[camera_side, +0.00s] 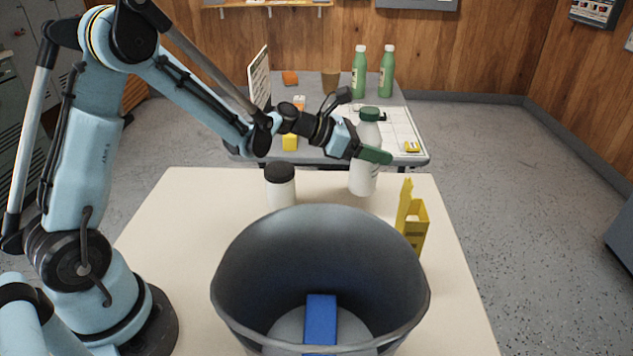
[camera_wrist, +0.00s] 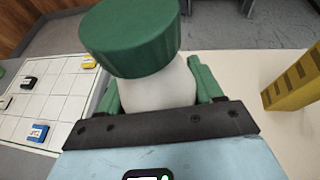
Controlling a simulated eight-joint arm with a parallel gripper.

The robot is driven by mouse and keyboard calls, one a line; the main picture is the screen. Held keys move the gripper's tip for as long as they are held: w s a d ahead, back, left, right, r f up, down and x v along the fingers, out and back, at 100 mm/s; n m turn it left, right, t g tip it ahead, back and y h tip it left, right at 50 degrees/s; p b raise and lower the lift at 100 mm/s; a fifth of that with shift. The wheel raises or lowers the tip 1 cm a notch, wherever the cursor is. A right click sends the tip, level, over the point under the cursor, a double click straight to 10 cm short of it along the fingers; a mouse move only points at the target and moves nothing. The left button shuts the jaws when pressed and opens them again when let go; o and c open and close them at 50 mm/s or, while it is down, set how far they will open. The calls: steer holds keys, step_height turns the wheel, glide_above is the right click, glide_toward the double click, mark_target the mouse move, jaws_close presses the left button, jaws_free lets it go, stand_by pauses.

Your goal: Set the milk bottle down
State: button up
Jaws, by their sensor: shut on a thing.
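The milk bottle (camera_side: 362,178) is white with a green cap and stands upright at the back edge of the cream table (camera_side: 200,205). My gripper (camera_side: 372,152) is shut around its upper part, just under the cap. In the wrist view, the green cap (camera_wrist: 130,35) and white neck (camera_wrist: 158,88) sit between the two green fingers (camera_wrist: 205,80). The bottle's base looks at or close to the table top; I cannot tell whether it touches.
A white jar with a black lid (camera_side: 281,186) stands left of the bottle. A yellow holder (camera_side: 412,225) stands to the right. A large grey bin (camera_side: 320,235) with a blue block (camera_side: 320,318) inside is in front. Behind is a grey table with two green bottles (camera_side: 359,75).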

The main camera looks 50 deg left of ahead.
mark_target(363, 175)
steer(key=shift+f, duration=1.75)
steer(key=shift+f, duration=0.2)
steer(key=o, duration=1.3)
